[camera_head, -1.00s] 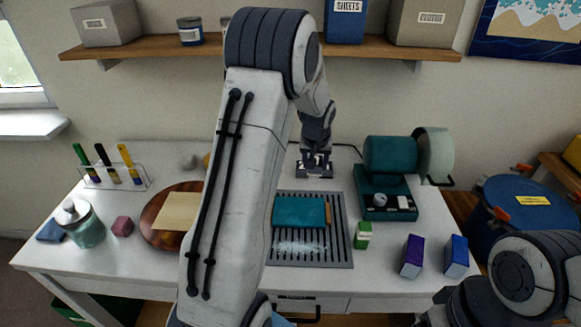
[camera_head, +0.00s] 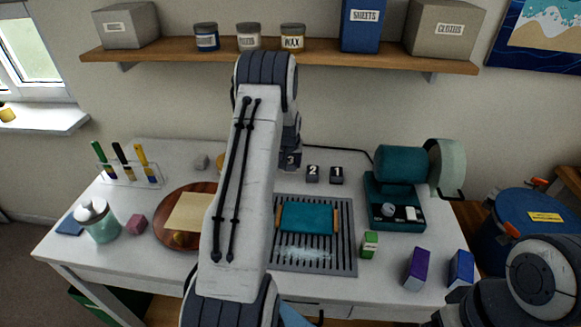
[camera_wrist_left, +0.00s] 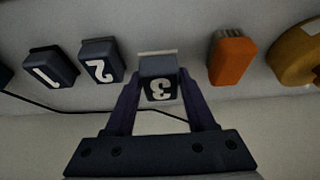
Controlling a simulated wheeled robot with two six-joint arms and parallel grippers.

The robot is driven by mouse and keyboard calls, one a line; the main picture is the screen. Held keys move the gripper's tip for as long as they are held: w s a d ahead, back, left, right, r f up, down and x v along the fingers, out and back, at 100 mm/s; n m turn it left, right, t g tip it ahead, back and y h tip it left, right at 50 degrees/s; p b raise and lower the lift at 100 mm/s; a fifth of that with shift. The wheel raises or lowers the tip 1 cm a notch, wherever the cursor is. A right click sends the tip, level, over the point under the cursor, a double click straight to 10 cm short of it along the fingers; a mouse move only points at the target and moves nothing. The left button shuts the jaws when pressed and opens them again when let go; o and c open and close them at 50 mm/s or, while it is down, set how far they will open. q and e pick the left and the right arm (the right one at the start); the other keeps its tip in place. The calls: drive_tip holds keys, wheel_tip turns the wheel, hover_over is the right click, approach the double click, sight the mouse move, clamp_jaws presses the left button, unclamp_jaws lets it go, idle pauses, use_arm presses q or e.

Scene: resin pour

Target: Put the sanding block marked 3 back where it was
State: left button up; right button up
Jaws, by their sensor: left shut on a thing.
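The sanding block marked 3 (camera_head: 291,160) is dark with a white number and shows just below my left wrist at the back of the table. In the left wrist view the same block (camera_wrist_left: 160,88) sits between the two fingers of my left gripper (camera_wrist_left: 160,100), which is shut on it. Blocks marked 2 (camera_head: 313,174) and 1 (camera_head: 336,175) stand to its right in the head view. They also show in the left wrist view, 2 (camera_wrist_left: 101,61) and 1 (camera_wrist_left: 50,67). I cannot tell whether block 3 touches the table. My right gripper is out of view.
A teal machine (camera_head: 395,205) stands to the right. A grooved grey tray (camera_head: 345,255) lies in front. A wooden shelf (camera_head: 270,58) hangs above.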

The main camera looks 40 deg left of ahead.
sight(290, 169)
use_arm(q)
wheel_tip(290, 169, down, 3)
drive_tip(key=shift+r+p, duration=0.2)
drive_tip(key=shift+p, duration=0.2)
drive_tip(key=shift+f, duration=0.25)
drive_tip(key=shift+f, duration=0.2)
drive_tip(key=o, duration=1.3)
drive_tip(key=shift+r, duration=0.1)
